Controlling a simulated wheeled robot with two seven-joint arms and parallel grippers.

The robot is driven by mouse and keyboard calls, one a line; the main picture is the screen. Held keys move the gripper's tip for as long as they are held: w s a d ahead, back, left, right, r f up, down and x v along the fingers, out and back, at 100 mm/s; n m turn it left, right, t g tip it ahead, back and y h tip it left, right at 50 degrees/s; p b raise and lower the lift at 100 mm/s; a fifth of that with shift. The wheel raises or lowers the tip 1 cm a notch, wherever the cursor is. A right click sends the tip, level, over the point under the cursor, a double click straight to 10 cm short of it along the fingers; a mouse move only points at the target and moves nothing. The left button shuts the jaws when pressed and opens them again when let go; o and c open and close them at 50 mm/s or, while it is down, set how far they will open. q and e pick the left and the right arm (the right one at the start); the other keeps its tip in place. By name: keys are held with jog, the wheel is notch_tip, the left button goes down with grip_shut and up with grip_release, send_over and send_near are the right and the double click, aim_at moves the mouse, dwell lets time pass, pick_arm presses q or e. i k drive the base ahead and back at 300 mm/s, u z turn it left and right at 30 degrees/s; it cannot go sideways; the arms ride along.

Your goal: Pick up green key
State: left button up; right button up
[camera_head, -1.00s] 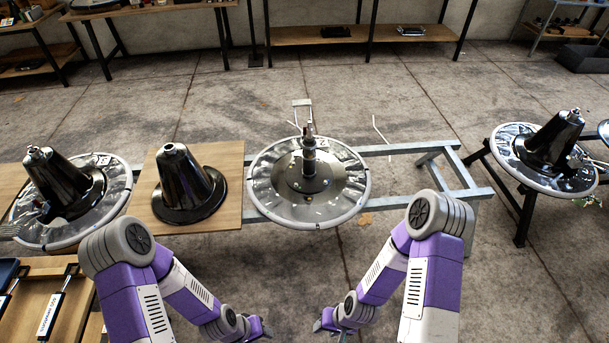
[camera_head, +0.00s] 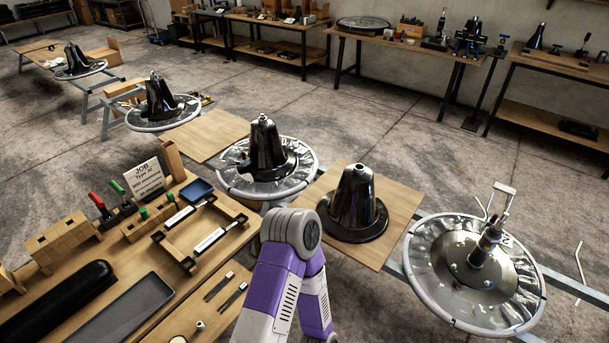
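Several green-topped items are on the wooden workbench (camera_head: 187,290) at the left. One has a green handle (camera_head: 118,188) and stands upright in a black holder beside a red-handled tool (camera_head: 99,203). Two smaller green pieces, a left one (camera_head: 144,213) and a right one (camera_head: 170,197), stick up just in front of the holder. They are too small for me to tell which is the green key. My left arm comes up from the bottom middle, right of the workbench, and its gripper is out of frame. My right gripper is not in view.
Black cones stand to the right, one on a wooden board (camera_head: 400,203), beside a round metal base (camera_head: 430,265).

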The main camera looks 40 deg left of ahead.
aim_at(115, 185)
jog(key=u, duration=2.6)
jog(key=k, duration=0.5)
jog(key=z, duration=1.6)
jog(key=i, duration=1.3)
jog(key=u, duration=2.55)
